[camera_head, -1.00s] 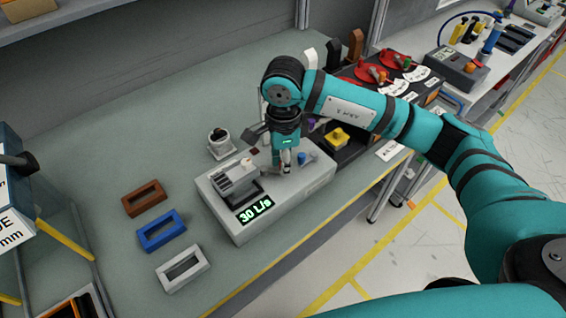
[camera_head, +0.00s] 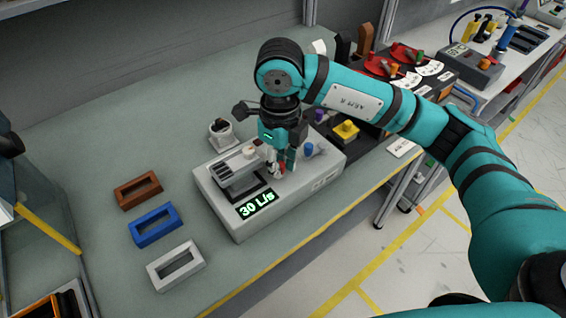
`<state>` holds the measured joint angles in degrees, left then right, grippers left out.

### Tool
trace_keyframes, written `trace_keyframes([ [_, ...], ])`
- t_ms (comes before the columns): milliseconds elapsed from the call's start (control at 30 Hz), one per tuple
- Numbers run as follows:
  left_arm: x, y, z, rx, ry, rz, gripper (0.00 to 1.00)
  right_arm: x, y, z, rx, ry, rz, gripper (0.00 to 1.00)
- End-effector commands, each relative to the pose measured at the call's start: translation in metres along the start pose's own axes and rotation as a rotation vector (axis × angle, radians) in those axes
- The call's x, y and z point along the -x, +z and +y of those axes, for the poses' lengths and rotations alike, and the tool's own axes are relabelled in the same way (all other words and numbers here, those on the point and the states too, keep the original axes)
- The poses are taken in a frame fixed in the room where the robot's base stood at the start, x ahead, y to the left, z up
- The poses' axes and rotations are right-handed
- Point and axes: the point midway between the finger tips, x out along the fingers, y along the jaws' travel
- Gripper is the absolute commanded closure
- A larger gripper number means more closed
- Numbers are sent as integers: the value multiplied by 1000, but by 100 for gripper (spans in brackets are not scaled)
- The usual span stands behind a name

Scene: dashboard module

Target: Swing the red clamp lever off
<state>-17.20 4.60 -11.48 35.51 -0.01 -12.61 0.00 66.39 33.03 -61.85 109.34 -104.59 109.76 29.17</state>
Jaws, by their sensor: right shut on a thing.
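A light grey box module (camera_head: 318,188) with a green "30 L/s" display (camera_head: 257,204) sits on the bench. A grey ribbed block (camera_head: 237,170) stands on its left part. My right gripper (camera_head: 278,171) comes down from above onto the module's top, just right of the ribbed block. A blue knob (camera_head: 309,149) stands on the module to the right of the gripper. My left gripper does not show.
Brown (camera_head: 138,191), blue (camera_head: 154,225) and white (camera_head: 176,265) frames lie left of the module. A white round fitting (camera_head: 222,134) stands behind it. A dark panel with a yellow knob (camera_head: 346,131) is close on the right. The bench's back left is clear.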

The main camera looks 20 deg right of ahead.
Motion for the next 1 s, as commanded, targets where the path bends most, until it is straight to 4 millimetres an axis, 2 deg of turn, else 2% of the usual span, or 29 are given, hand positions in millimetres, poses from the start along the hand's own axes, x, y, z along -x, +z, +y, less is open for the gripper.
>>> trace_keyframes([
  [633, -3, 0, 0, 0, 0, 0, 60, 2, 1, 2, -47, -1, -4, 100],
  [667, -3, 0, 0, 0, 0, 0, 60, 2, 1, 2, -47, -1, -4, 78],
  [800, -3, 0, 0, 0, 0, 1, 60, 1, 1, 2, -47, -1, -3, 59],
  [1000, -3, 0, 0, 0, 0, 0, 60, 1, 1, 2, -46, 0, -1, 59],
])
